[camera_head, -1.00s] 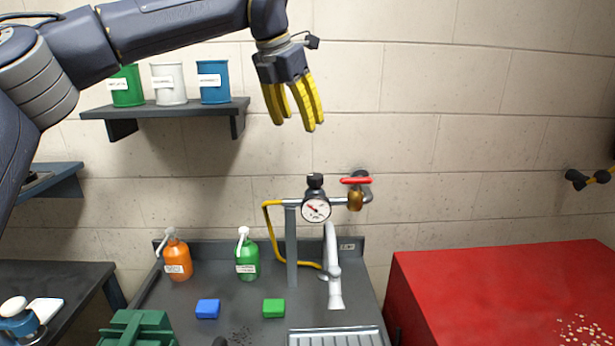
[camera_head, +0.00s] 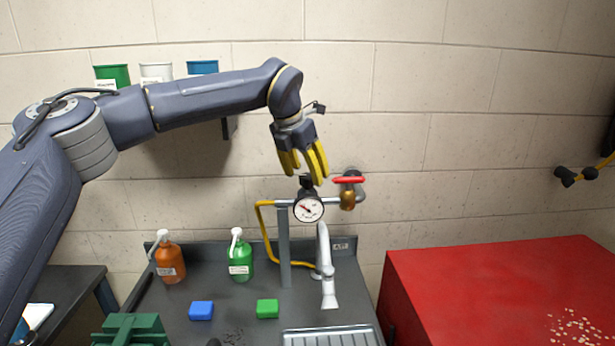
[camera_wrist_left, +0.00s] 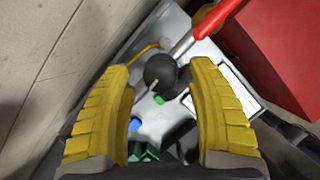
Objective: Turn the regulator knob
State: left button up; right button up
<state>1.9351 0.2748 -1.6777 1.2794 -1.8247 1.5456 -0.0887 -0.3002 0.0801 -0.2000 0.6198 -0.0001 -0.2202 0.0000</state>
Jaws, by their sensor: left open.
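The black regulator knob (camera_head: 306,183) sits on top of the regulator, above a round white pressure gauge (camera_head: 309,209). In the left wrist view the knob (camera_wrist_left: 160,72) shows between the two yellow fingers, toward their tips, with a pale line on its top. My left gripper (camera_head: 308,178) is open and points down just above the knob. The fingertips come close to the knob; I cannot tell whether they touch it. In the left wrist view the open fingers (camera_wrist_left: 163,75) stand on both sides of it.
A red valve handle (camera_head: 349,180) is close to the right of the knob. A yellow hose (camera_head: 262,228) hangs at left. Below are a faucet (camera_head: 326,268), an orange bottle (camera_head: 169,260), a green bottle (camera_head: 239,257) and sponges. A red cabinet (camera_head: 480,285) stands right.

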pick_arm(q)
jog(key=shift+x, duration=0.8)
jog(key=c, duration=1.3)
